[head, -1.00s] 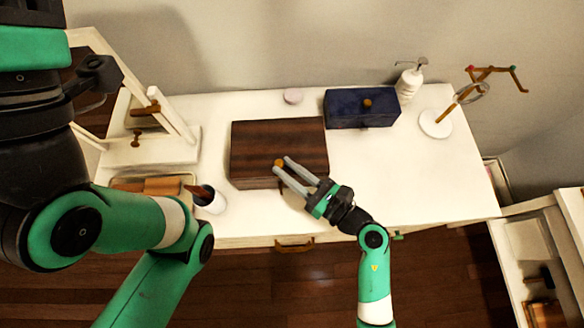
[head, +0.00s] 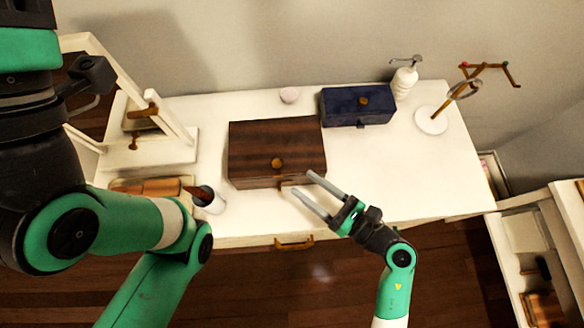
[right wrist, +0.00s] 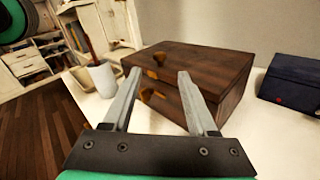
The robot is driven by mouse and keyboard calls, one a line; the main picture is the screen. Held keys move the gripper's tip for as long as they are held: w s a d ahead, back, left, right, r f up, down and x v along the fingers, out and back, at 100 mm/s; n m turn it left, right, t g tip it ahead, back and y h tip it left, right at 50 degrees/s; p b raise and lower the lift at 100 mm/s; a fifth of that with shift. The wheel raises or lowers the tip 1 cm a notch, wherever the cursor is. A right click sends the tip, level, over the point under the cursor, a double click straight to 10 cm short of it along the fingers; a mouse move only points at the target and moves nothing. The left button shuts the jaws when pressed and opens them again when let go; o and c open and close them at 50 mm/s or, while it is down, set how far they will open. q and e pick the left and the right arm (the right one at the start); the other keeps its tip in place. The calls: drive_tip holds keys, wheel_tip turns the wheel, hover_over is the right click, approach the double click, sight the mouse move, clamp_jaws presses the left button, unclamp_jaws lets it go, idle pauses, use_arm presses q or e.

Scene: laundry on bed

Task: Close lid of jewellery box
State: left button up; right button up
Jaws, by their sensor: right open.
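The brown wooden jewellery box (head: 277,145) stands on the white table. Its lid lies flat on top, with a round brass-coloured knob near the front. In the right wrist view the box (right wrist: 205,75) shows a thin dark seam between lid and body; I cannot tell whether the lid is fully down. My right gripper (head: 311,188) is open and empty, in front of the box's front right corner. Its fingers (right wrist: 155,95) point towards the box in the right wrist view. My left arm is at the left, but its gripper does not show clearly.
A dark blue box (head: 345,108) stands behind and right of the brown box. A white cup (head: 211,203) with a brush stands at its left. A pump bottle (head: 404,82) and jewellery stand (head: 432,120) are at the back right. The table's right part is clear.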

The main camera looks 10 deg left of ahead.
drive_tip(key=v, duration=0.4)
drive_tip(key=shift+s+d, duration=0.2)
drive_tip(key=shift+d, duration=0.1)
